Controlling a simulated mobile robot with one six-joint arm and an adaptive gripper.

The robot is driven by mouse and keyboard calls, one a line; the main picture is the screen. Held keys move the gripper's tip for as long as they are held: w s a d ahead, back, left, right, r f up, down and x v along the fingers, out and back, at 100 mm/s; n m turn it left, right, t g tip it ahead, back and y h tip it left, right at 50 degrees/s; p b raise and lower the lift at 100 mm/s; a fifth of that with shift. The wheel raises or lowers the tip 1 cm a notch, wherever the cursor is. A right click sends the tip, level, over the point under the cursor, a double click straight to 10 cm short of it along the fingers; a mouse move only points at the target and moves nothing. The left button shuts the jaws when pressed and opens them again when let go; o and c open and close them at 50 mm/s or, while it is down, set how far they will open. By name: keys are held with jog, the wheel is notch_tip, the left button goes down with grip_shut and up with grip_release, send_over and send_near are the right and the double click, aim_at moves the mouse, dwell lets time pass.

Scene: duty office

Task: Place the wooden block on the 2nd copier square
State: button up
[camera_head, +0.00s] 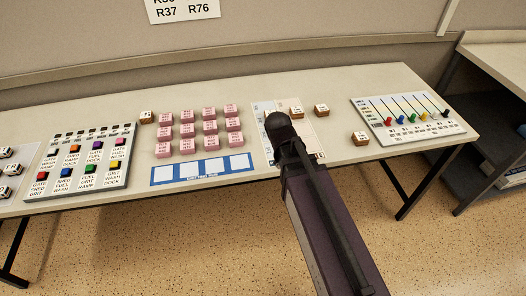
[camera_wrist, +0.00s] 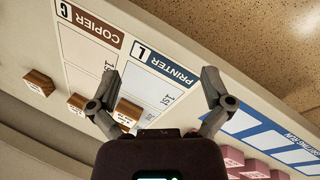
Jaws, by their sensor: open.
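A wooden block (camera_wrist: 127,112) with a white top label stands between the fingers of my gripper (camera_wrist: 162,85), closer to the left finger in the wrist view; the jaws are open. It is on the sheet, low in the printer column (camera_wrist: 160,68). Left of that is the copier column (camera_wrist: 88,58), with a brown header. A second wooden block (camera_wrist: 76,101) sits low at the copier column; it also shows in the head view (camera_head: 296,112). A third wooden block (camera_wrist: 39,82) stands beside the sheet. In the head view my gripper (camera_head: 272,114) hides part of the sheet (camera_head: 262,122).
Another wooden block (camera_head: 360,138) stands right of the sheet, and one (camera_head: 147,117) near the pink blocks (camera_head: 186,130). A blue-framed strip (camera_head: 160,176) lies in front of these. A slider panel (camera_head: 412,118) is at the right, a button panel (camera_head: 80,160) at the left.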

jog(key=s+d+f+m+g+y+b, duration=0.2)
jog(key=s+d+f+m+b, duration=0.3)
jog(key=d+f+m+b, duration=0.3)
jog(key=d+f+b, duration=0.2)
jog(key=d, duration=0.1)
jog(key=shift+s+f+y, duration=0.25)
jog(key=shift+f+y, duration=0.05)
jog(key=shift+f, duration=0.1)
jog(key=shift+d, duration=0.1)
jog(key=c, duration=0.6)
